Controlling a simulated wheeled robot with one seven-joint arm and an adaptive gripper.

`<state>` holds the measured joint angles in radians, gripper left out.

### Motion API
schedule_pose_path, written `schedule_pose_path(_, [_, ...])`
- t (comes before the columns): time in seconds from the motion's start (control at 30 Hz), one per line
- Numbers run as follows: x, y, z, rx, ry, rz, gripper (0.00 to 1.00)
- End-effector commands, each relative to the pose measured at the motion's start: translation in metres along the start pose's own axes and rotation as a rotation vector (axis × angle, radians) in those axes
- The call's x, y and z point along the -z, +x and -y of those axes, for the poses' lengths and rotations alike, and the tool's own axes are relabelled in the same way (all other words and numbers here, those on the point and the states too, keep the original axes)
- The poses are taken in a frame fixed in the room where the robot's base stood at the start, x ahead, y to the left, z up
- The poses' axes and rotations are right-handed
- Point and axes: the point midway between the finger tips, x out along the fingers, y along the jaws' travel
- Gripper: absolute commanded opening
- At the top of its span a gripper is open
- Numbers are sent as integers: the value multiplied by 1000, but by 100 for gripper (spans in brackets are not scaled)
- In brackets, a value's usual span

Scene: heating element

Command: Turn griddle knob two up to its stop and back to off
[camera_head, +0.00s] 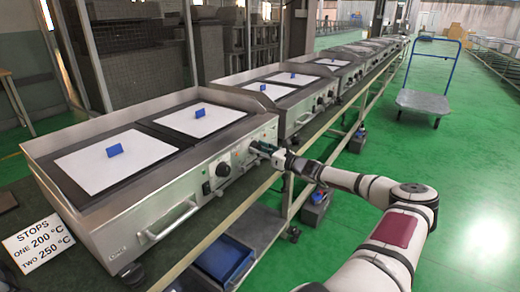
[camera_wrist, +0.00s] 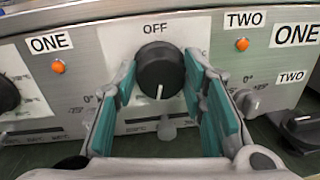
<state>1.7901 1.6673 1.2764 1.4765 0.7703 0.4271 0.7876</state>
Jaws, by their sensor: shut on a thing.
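A round black knob (camera_wrist: 160,68) sits in the middle of the wrist view, with the word OFF printed above it. The white mark on its face is at the bottom, pointing down, away from OFF. My gripper (camera_wrist: 158,76) has its teal finger pads on both sides of this knob and is shut on it. An orange lamp (camera_wrist: 242,44) under a TWO label is up and right of the knob. In the head view my gripper (camera_head: 263,152) is at the front panel of the nearest griddle (camera_head: 90,215); the held knob is hidden there.
Another black knob (camera_head: 223,169) is left of my gripper, near the ONE lamp (camera_wrist: 58,66). A sign (camera_head: 38,243) gives stops ONE 200 °C, TWO 250 °C. A cart (camera_head: 424,100) stands on open green floor.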

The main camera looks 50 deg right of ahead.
Motion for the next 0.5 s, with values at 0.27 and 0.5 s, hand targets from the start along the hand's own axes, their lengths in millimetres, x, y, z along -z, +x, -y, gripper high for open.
schedule_pose_path(0.27, [0, 0, -1, -9, -262, 23, 10])
schedule_pose_path(0.5, [1, 1, -1, -17, -489, 43, 10])
